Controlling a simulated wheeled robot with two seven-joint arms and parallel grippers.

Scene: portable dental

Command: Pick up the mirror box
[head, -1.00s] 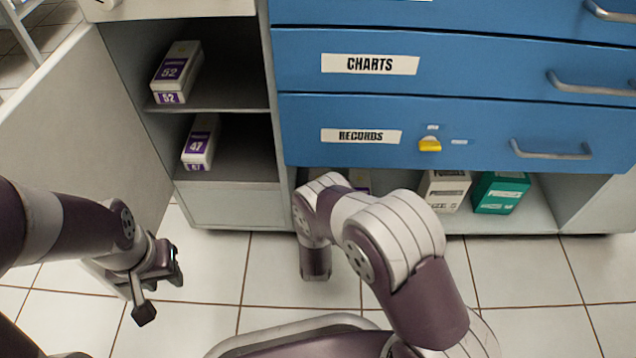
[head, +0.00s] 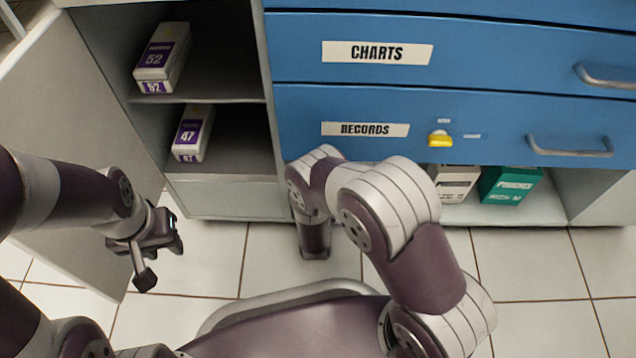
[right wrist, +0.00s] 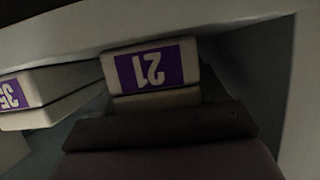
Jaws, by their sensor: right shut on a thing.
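In the right wrist view a white box with a purple label "21" (right wrist: 152,70), seen upside down, sits against my right gripper (right wrist: 155,125), whose dark finger is shut on it. No product name is readable there, so I cannot tell from print that it is the mirror box. In the head view my right gripper is hidden beyond my own arm, at the low shelf. My left gripper (head: 162,258) is empty and open, above the floor at the left, apart from the cabinet.
Another purple-labelled box "35" (right wrist: 30,95) lies beside the held one. A beige box (head: 455,182) and green box (head: 510,184) stand under the blue drawers (head: 480,120). An open door (head: 75,150) flanks the left.

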